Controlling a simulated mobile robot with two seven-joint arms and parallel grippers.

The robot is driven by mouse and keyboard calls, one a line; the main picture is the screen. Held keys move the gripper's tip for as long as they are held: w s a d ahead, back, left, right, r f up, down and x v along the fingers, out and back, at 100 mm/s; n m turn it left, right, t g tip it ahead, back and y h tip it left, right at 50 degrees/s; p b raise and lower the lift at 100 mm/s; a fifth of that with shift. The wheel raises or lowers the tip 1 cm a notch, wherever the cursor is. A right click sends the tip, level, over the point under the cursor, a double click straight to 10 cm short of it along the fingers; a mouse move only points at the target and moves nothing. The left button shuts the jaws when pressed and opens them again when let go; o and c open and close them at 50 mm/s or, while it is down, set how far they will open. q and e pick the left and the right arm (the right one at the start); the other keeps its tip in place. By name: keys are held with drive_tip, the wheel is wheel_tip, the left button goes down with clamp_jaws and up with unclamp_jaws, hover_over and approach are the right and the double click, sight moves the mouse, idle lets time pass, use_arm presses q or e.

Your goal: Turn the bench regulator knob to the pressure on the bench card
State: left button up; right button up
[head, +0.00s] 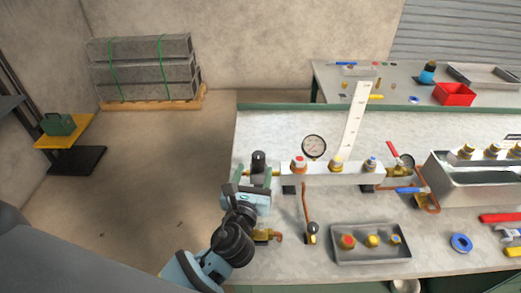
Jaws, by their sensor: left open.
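The black regulator knob (258,158) stands upright at the left end of the pale manifold on the workbench. My left gripper (257,173) reaches up from the lower left, close to the knob, with its jaws open. Its fingers appear to lie on either side of the regulator body; I cannot tell whether they touch it. A round white dial gauge (313,146) stands on the manifold right of the knob; its reading is too small to make out. A tall white strip (354,118) stands behind the manifold, its marks unreadable. I cannot pick out a bench card for certain. My right gripper is out of view.
The manifold (333,174) carries capped fittings. A metal tank (470,180) and blue tape roll (461,243) are to the right. Open floor (150,190) lies left of the bench.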

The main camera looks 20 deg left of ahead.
sight(260, 154)
use_arm(q)
drive_tip(key=shift+w+a, duration=0.2)
drive_tip(key=shift+w, duration=1.75)
drive_tip(key=shift+w+a, duration=0.15)
drive_tip(key=shift+w, duration=1.8)
drive_tip(key=c, duration=1)
